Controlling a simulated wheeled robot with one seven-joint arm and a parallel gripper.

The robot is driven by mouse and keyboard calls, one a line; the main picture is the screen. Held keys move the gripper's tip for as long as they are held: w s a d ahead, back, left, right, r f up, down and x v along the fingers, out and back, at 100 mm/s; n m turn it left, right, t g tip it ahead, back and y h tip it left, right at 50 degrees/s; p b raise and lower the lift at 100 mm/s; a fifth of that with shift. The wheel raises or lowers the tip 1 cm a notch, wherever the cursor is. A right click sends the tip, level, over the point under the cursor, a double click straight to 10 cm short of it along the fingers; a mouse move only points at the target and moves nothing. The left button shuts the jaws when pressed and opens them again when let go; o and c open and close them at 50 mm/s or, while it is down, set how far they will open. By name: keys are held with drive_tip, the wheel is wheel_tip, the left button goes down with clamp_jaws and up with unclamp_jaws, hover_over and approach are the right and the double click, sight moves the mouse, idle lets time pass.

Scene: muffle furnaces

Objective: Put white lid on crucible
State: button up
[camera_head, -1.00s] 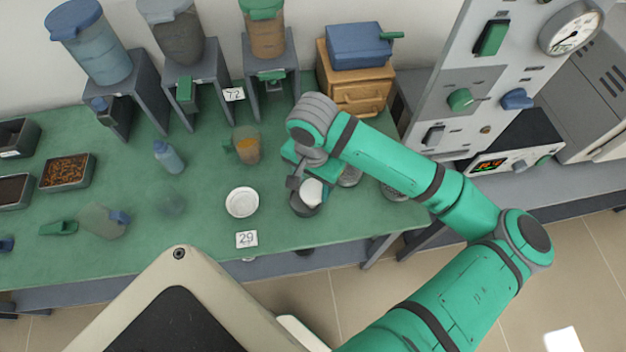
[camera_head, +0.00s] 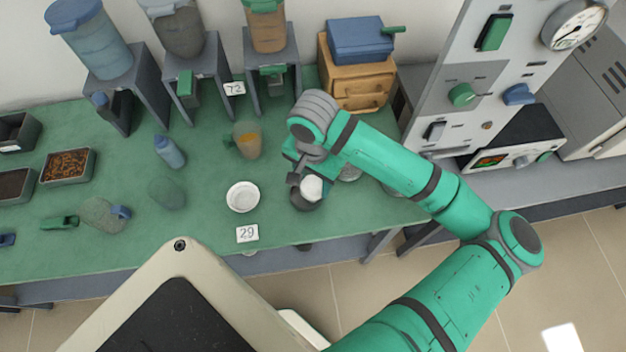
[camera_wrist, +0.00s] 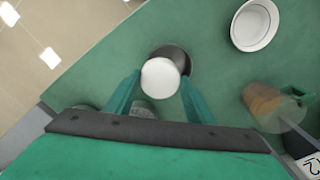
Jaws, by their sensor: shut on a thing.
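The white lid (camera_wrist: 160,78) is a pale round disc between the fingers of my gripper (camera_wrist: 158,88) in the wrist view. My gripper is shut on it. The lid also shows in the head view (camera_head: 312,186), beside my gripper. The dark grey crucible (camera_wrist: 176,56) stands on the green table behind the lid, with part of its rim and body showing past it. In the head view the crucible (camera_head: 303,201) is just below and left of the lid. The lid overlaps the crucible in both views; I cannot tell whether they touch.
A white dish (camera_head: 243,197) stands left of the crucible, behind a "29" card (camera_head: 247,233). A cup with orange contents (camera_head: 247,140) and a blue bottle (camera_head: 169,152) stand farther back. Metal pieces (camera_head: 349,173) lie right of my gripper. The table's front edge is near.

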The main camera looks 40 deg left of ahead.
drive_tip(key=shift+f, duration=1)
idle(0.5)
drive_tip(key=o, duration=1.6)
drive_tip(key=shift+c, duration=0.2)
drive_tip(key=shift+r, duration=3.5)
